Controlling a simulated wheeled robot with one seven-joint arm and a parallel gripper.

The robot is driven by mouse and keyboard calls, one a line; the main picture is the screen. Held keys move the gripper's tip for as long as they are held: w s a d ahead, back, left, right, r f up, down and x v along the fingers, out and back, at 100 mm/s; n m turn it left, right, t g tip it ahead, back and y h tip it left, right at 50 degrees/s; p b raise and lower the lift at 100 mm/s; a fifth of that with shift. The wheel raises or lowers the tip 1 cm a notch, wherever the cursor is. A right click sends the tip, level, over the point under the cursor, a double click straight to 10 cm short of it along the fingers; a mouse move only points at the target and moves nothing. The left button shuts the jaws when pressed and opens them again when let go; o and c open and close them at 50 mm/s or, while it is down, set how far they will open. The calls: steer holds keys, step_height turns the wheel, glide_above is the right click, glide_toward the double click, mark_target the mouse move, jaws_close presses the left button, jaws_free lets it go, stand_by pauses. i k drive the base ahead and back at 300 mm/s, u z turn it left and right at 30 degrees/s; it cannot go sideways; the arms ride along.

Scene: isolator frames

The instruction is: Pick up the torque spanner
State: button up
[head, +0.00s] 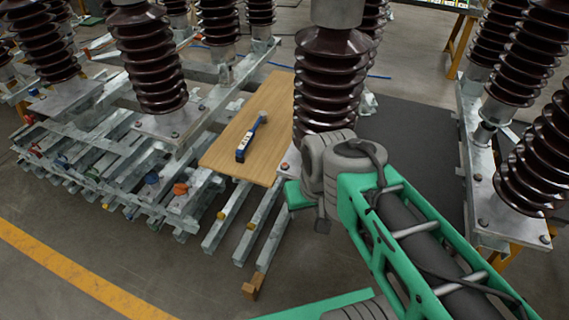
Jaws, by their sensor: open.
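The torque spanner (247,142) lies on a wooden board (222,155) in the middle of the head view. It is slim, with a blue and black body and a pale marked section near its lower end. It lies at a slant, its upper end toward the right. My arm reaches in from the lower right, and its grey joint is to the right of the board, apart from the spanner. My gripper's fingertips do not show; the arm's end is hidden or out of frame.
Dark brown ribbed insulators (148,58) stand on metal frames around the board. One large insulator (328,85) rises right beside the board, close to my arm. Galvanised beams (150,170) stick out at the left. Open floor (120,265) lies in front, with a yellow line (80,272).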

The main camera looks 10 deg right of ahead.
mark_target(262, 116)
steer(key=u, duration=0.05)
steer(key=k, duration=0.5)
steer(key=z, duration=1.35)
steer(key=i, duration=1.2)
steer(key=u, duration=3.95)
steer(key=i, duration=1)
steer(key=z, duration=0.05)
